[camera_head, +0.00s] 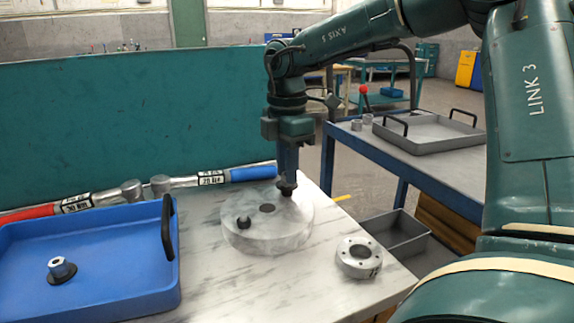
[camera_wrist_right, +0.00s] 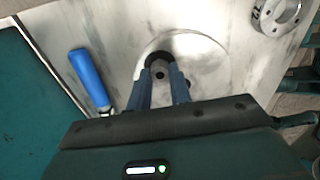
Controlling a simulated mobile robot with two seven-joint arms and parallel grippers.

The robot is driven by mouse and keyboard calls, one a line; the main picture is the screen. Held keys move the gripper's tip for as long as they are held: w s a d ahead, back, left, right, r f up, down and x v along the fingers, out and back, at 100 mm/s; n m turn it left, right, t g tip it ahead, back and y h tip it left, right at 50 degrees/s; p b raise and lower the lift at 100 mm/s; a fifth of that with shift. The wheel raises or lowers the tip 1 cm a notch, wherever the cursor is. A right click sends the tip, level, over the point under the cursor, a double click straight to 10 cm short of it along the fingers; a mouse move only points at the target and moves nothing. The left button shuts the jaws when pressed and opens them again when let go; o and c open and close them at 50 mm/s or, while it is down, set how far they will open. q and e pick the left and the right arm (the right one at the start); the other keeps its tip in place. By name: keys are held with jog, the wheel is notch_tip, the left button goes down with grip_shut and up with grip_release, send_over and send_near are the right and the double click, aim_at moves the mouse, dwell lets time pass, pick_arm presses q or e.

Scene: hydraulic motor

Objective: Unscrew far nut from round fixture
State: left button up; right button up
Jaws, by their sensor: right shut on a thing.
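The round fixture (camera_head: 268,234) is a thick pale marbled disc on the table, with a dark hole in its middle. It also shows in the right wrist view (camera_wrist_right: 205,60). The far nut (camera_head: 287,186) is dark and sits at the fixture's far right edge. My right gripper (camera_head: 287,176) points straight down and is shut on the far nut; in the right wrist view the fingers close around the nut (camera_wrist_right: 159,68). I cannot tell whether its thread is still engaged. A second dark nut (camera_head: 244,222) sits on the fixture's near left. My left gripper is not in view.
A blue tray (camera_head: 110,300) at left holds a small flanged part (camera_head: 61,269). A metal ring (camera_head: 359,257) lies right of the fixture. Red-handled and blue-handled torque wrenches (camera_head: 250,173) lie along the back, before a teal panel (camera_head: 130,120). A grey tray (camera_head: 432,147) stands on the side cart.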

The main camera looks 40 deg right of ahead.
jog(key=n+p, duration=0.1)
jog(key=n, duration=0.2)
jog(key=shift+r+n, duration=0.15)
jog(key=shift+n, duration=0.15)
grip_shut()
jog(key=shift+n, duration=1.1)
jog(key=shift+p, duration=0.3)
jog(key=shift+n+p, duration=0.35)
jog(key=shift+n, duration=1.85)
